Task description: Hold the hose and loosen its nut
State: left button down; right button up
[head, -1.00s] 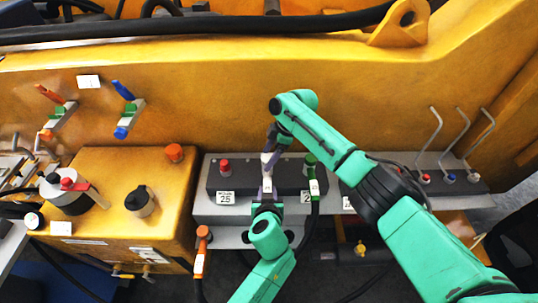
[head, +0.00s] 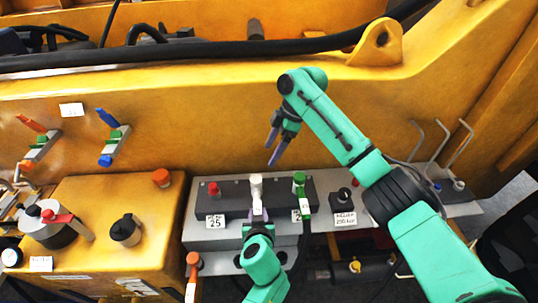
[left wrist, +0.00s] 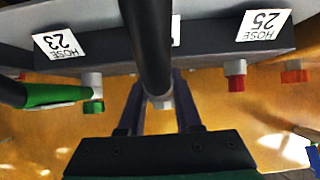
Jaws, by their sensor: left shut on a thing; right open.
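The hose fitting with a white nut (head: 256,184) stands at the middle of a black manifold block. My left gripper (head: 258,212) is shut around its hose just in front of the nut. In the left wrist view the black hose (left wrist: 148,45) runs between the two fingers, with the pale nut (left wrist: 160,101) beyond it. My right gripper (head: 274,148) is open and empty, behind and above the nut, apart from it. In the head view my left gripper hides most of the held hose.
A red-capped fitting (head: 213,188) by the label 25 and a green hose fitting (head: 300,181) flank the white one closely. A black knob (head: 344,196) stands on the grey ledge to the right. A yellow tank (head: 90,205) stands left.

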pick_arm(q)
jog(key=c, duration=0.5)
grip_release()
